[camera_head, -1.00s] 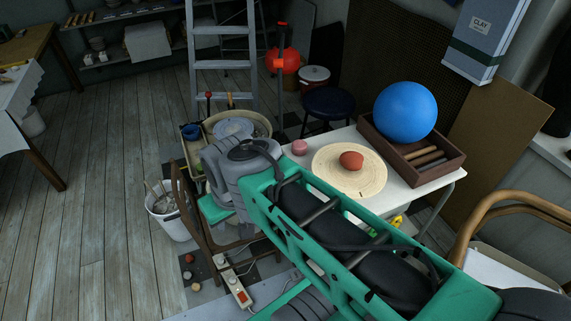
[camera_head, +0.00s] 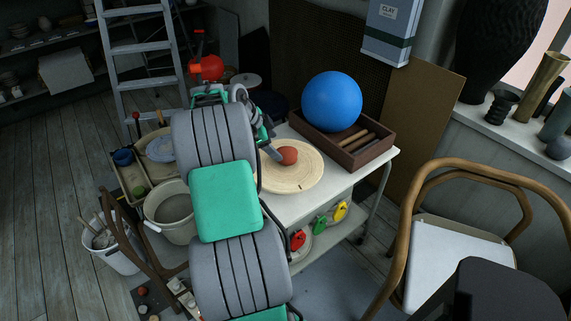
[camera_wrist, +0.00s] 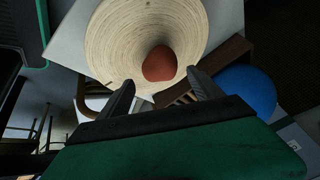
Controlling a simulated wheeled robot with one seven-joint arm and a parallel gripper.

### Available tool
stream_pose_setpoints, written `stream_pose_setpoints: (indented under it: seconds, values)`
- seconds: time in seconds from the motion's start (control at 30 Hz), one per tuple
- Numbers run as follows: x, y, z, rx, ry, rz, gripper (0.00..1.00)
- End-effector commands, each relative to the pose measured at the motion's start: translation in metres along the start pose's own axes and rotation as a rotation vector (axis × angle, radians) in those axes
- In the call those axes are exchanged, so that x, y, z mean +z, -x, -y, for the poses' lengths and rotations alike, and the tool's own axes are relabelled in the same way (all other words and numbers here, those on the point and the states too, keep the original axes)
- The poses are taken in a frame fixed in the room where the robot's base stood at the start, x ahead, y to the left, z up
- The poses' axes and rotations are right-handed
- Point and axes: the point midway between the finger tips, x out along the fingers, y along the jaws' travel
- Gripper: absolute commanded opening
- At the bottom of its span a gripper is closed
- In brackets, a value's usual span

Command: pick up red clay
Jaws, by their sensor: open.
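My gripper is open and empty. In the head view my gripper (camera_head: 272,150) is at the left edge of the clay, partly hidden behind my arm.
A wooden tray (camera_head: 373,151) with rods and a large blue ball (camera_head: 332,101) stands behind the mat on the white table (camera_head: 372,170). A wooden-armed chair (camera_head: 455,250) is at right. A ladder (camera_head: 143,50) and tubs are at left.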

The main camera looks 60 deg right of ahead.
Motion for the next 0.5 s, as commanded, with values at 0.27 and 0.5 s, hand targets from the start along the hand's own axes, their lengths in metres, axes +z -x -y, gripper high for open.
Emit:
stream_pose_setpoints:
  seconds: [0.27,0.5]
  values:
    - [-0.006,-0.039,-0.001,0.007,-0.028,-0.009,0.75]
    - [-0.003,-0.078,-0.002,0.006,-0.027,-0.008,0.75]
